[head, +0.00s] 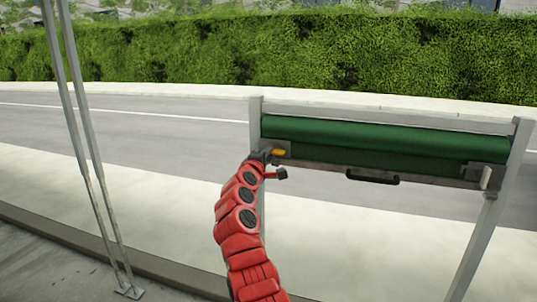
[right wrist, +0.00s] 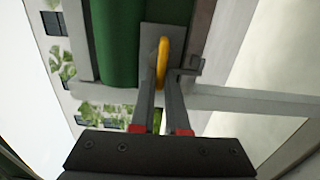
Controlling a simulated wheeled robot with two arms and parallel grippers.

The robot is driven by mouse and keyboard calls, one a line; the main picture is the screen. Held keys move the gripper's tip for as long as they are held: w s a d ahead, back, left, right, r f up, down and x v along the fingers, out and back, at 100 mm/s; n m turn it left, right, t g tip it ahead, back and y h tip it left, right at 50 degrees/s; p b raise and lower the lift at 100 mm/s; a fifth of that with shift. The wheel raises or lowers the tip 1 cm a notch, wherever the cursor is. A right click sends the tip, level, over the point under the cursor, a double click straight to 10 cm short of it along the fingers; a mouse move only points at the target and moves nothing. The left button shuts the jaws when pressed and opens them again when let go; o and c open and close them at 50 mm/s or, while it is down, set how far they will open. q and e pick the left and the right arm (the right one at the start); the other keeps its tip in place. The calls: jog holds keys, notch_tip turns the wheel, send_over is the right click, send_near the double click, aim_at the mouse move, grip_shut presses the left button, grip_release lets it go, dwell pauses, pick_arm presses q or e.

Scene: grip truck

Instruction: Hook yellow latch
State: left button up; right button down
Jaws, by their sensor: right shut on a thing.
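The yellow latch (head: 278,152) sits on a grey plate at the left end of the green rolled cover, beside the left post. In the right wrist view the yellow latch (right wrist: 162,60) shows edge-on between the fingertips. My right gripper (head: 270,156) is at the latch, and in its wrist view the gripper (right wrist: 161,84) is shut on it. The green roll (head: 385,137) spans the frame between two posts. My left gripper is not in view.
A black handle (head: 372,177) hangs under the roll's lower bar. The right post (head: 480,235) and a thin metal pole pair (head: 85,140) at the left stand upright. A road (head: 150,125) and a hedge (head: 180,50) lie beyond.

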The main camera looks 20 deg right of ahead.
jog(key=c, duration=0.9)
grip_release()
jog(key=b+v, duration=0.4)
jog(key=v, duration=1.3)
jog(key=shift+s+a+f+b, duration=0.1)
jog(key=shift+s+a+b, duration=0.1)
jog(key=shift+b, duration=0.1)
jog(key=shift+w, duration=0.1)
